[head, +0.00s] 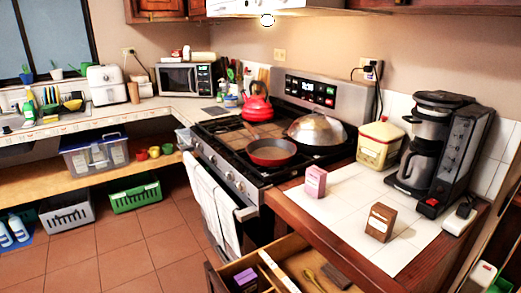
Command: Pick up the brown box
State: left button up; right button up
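The brown box (380,222) stands upright on the white tiled counter (345,213), near its front right part. It has a pale label on its front. It is in the head view, and nothing covers it. Neither of my grippers is in view.
A pink box (316,182) stands to the left of the brown box. A coffee maker (437,150) and a yellow container (380,145) are behind it. An open drawer (290,262) juts out below the counter. The stove (270,140) holds a red pan (271,152).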

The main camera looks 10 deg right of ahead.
aim_at(382, 219)
jog(key=z, duration=1.25)
